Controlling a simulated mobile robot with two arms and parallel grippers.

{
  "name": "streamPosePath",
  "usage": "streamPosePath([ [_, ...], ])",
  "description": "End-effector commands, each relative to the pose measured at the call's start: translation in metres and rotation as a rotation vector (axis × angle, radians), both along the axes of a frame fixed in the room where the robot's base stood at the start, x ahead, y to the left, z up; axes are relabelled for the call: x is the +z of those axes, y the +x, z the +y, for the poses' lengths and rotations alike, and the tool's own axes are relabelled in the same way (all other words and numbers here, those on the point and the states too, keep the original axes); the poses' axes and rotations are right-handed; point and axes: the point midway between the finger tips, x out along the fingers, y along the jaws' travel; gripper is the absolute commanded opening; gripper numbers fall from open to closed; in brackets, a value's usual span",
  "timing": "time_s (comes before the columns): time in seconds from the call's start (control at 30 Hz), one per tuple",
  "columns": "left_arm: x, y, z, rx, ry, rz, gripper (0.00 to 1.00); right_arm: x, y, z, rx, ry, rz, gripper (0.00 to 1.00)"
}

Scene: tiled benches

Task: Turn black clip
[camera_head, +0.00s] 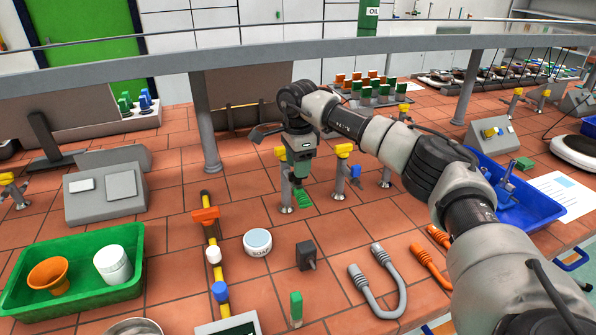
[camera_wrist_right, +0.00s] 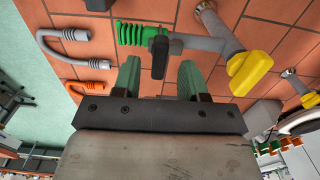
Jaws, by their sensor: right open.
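The black clip (camera_wrist_right: 159,55) sits on a grey spout in the right wrist view, beside a green ribbed hose end (camera_wrist_right: 130,35). A yellow tap handle (camera_wrist_right: 250,70) is on the same pipe, to the right. My right gripper (camera_wrist_right: 160,76) is open, and its two green fingers point at the clip. The lower part of the clip appears between the fingertips, and I cannot tell whether they touch it. In the head view, my right gripper (camera_head: 300,175) is above the green ribbed piece (camera_head: 303,199), and the clip cannot be made out. My left gripper is out of view.
Other yellow-handled taps (camera_head: 344,151) stand close by to the right. A soap tub (camera_head: 257,242), a black block (camera_head: 306,255) and a grey hose (camera_head: 380,282) lie nearer on the tiles. A green tray (camera_head: 75,308) and a blue tray (camera_head: 545,208) flank the bench. A grey rail (camera_head: 200,62) crosses behind.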

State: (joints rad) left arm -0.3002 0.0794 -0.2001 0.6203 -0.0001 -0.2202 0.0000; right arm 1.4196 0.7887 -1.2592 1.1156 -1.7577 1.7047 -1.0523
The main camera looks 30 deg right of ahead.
Motion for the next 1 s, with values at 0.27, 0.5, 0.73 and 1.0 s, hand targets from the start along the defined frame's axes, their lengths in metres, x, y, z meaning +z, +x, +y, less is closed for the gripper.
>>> streamPosePath([
  [0.27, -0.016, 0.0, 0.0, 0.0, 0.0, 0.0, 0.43, 0.056, 0.001, 0.001, 0.001, 0.002, -0.006, 0.43],
  [0.5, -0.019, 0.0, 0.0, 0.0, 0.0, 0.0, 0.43, 0.085, 0.0, 0.0, 0.001, 0.001, -0.003, 0.43],
  [0.73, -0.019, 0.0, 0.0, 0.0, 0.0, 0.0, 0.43, 0.088, 0.0, 0.0, 0.001, 0.001, -0.001, 0.43],
  [1.0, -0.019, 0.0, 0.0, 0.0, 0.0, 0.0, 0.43, 0.088, 0.0, 0.0, 0.001, 0.001, -0.001, 0.43],
])
